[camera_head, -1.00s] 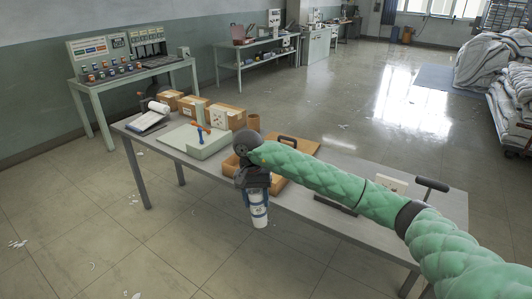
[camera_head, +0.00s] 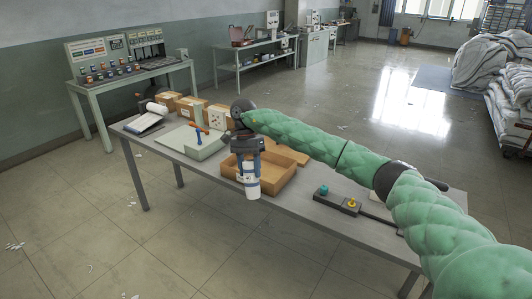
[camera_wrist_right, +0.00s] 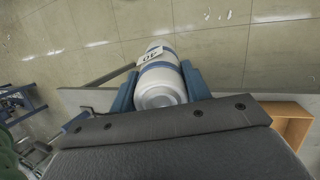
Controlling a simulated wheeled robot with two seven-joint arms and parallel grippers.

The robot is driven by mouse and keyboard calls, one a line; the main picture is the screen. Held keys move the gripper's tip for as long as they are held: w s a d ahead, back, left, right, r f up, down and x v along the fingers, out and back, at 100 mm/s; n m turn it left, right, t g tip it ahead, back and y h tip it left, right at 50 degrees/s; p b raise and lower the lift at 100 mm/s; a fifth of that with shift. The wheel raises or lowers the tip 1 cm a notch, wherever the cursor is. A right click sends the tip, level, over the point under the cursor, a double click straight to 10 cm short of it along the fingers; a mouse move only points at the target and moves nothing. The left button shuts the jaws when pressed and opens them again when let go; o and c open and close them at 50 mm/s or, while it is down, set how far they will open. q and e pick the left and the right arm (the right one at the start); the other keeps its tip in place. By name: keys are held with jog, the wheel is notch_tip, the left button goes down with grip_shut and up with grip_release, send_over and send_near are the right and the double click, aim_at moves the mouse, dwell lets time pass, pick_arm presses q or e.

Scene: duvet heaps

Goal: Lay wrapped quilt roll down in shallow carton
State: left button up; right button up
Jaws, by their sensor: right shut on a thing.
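My right gripper (camera_head: 247,168) hangs down at the front edge of the table and is shut on a white wrapped quilt roll (camera_head: 252,188) with blue bands. The roll is roughly upright in the head view, in front of the near left part of the shallow carton (camera_head: 277,184). In the right wrist view the roll (camera_wrist_right: 163,85) lies between the blue fingers, with a paper label on it. The carton is tan and open, and looks empty where it shows. Its near left corner is hidden behind the gripper and roll. My left gripper is not in view.
On the table (camera_head: 225,183), a grey-green tray (camera_head: 205,152) and several closed boxes stand left of the carton. A dark box with teal and yellow knobs (camera_head: 338,201) lies to its right. Quilt heaps (camera_head: 490,60) are far right.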

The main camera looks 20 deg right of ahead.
jog(key=w+d+r+m+t+y+b, duration=0.15)
jog(key=w+d+m+t+y, duration=0.35)
jog(key=w+m, duration=0.5)
jog(key=w+d+r+m+t+y+b, duration=0.1)
jog(key=w+d+r+m+t+y, duration=0.2)
jog(key=w+d+m+y, duration=0.55)
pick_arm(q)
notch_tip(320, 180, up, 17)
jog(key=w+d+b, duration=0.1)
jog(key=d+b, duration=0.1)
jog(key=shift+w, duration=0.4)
pick_arm(e)
jog(key=w+f+m+t+h, duration=0.1)
jog(key=w+f+m+t, duration=0.2)
jog(key=f, duration=0.4)
jog(key=w+d+f+m+t+h, duration=0.1)
jog(key=w+f+m+t, duration=0.3)
jog(key=f+m+t, duration=0.2)
notch_tip(320, 180, down, 2)
jog(key=shift+w+f+t, duration=0.2)
jog(key=shift+w+t, duration=0.05)
jog(key=shift+t, duration=0.45)
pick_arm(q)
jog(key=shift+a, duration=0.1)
pick_arm(e)
jog(key=shift+h, duration=0.25)
